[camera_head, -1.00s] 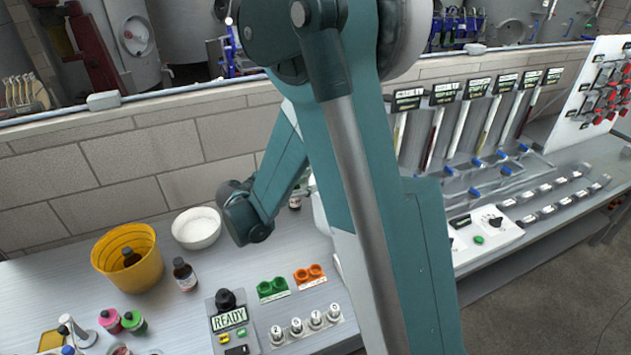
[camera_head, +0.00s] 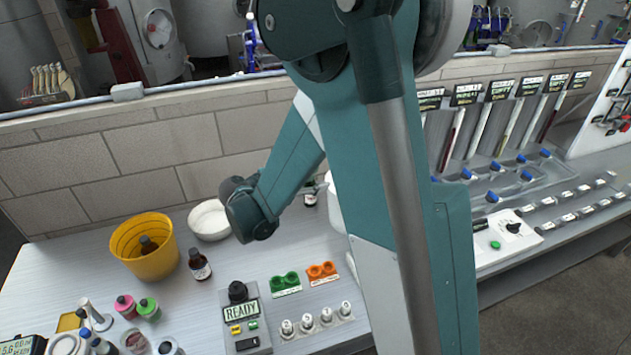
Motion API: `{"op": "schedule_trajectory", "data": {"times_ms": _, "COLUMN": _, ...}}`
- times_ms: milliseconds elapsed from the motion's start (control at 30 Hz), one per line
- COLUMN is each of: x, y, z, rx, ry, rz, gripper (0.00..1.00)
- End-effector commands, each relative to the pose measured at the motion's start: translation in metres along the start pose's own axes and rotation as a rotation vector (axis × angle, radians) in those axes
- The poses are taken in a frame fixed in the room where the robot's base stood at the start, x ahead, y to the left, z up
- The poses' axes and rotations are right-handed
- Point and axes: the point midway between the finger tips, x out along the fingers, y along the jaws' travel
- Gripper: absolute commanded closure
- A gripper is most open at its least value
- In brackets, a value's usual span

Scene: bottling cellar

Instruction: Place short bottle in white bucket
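A small brown bottle with a dark cap and pale label (camera_head: 199,265) stands upright on the bench, right of the yellow bucket (camera_head: 145,262). Another dark-capped bottle (camera_head: 148,245) is inside the yellow bucket. A third dark bottle (camera_head: 310,193) shows partly, at the back beside my arm. I cannot tell which is the short bottle. A round white container (camera_head: 209,221) stands near the wall, partly behind my arm joint. Another white object (camera_head: 334,207) is mostly hidden behind my arm; either could be the white bucket. My gripper's fingers do not show; my arm blocks that area.
A control box reading READY (camera_head: 241,314), green cups (camera_head: 285,283), orange cups (camera_head: 322,272) and several small numbered knobs stand at the front. Pink (camera_head: 126,307) and green (camera_head: 148,309) capped items stand at left. A brick wall (camera_head: 120,170) runs behind the bench.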

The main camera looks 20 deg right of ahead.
Motion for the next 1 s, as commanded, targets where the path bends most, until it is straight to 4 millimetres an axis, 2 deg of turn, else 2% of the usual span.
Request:
{"op": "schedule_trajectory", "data": {"times_ms": 433, "x": -0.001, "y": 0.009, "z": -0.010, "rx": -0.055, "ry": -0.045, "rz": -0.003, "gripper": 0.66}}
{"op": "schedule_trajectory", "data": {"times_ms": 1000, "x": -0.020, "y": 0.059, "z": -0.046, "rx": -0.327, "ry": -0.273, "rz": -0.077, "gripper": 0.66}}
